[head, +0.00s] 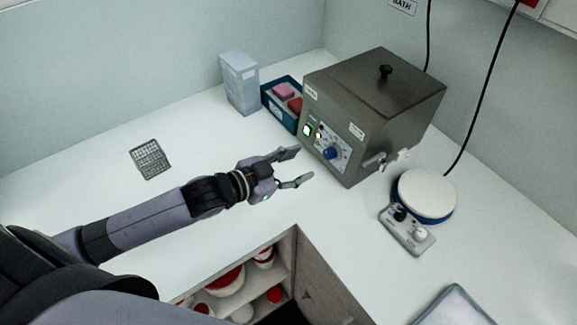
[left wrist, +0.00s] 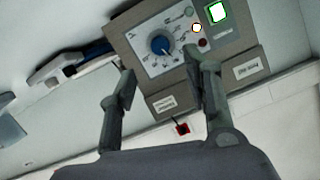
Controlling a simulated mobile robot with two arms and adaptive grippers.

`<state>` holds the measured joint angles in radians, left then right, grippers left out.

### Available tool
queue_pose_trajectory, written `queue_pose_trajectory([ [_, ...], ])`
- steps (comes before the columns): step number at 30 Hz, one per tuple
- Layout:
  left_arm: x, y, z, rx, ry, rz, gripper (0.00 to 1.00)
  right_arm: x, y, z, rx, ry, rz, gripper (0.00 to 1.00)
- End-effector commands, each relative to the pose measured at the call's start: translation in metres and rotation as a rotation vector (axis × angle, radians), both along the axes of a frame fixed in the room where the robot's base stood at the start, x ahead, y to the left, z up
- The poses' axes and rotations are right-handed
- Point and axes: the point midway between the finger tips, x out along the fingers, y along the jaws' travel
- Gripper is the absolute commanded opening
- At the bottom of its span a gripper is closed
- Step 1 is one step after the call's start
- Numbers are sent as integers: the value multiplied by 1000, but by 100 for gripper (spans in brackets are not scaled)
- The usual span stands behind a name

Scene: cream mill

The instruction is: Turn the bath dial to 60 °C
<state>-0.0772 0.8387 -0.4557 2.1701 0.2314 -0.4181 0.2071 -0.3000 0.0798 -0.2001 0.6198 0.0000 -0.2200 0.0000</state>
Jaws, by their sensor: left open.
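The steel bath (head: 345,95) stands on the counter in the corner, with a lid and a black knob on top. Its blue dial (head: 331,153) is on a pale scale plate on the front face; the scale numbers are too small to read. My left gripper (head: 293,166) is open and empty, in front of the panel and a little apart from it. In the left wrist view the dial (left wrist: 160,44) lies beyond the open fingers (left wrist: 160,85), between them and slightly above. The pointer's setting cannot be read. My right gripper is not in view.
A blue bin (head: 270,98) with pink and red items and a pale box (head: 239,83) stand left of the bath. A round white-topped device (head: 426,194) stands right of it. A grey rack (head: 150,159) lies at left. The counter between is clear.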

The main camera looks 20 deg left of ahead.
Motion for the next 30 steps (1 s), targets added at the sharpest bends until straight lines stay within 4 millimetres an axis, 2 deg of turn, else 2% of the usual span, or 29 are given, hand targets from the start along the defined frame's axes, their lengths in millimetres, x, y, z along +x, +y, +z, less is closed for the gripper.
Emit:
queue_pose_trajectory([
  [3,-11,7,3,2,2,1,45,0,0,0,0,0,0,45],
  [9,-19,11,7,0,1,-1,45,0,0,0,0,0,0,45],
  [30,-19,11,7,0,0,-1,45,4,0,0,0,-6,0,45],
])
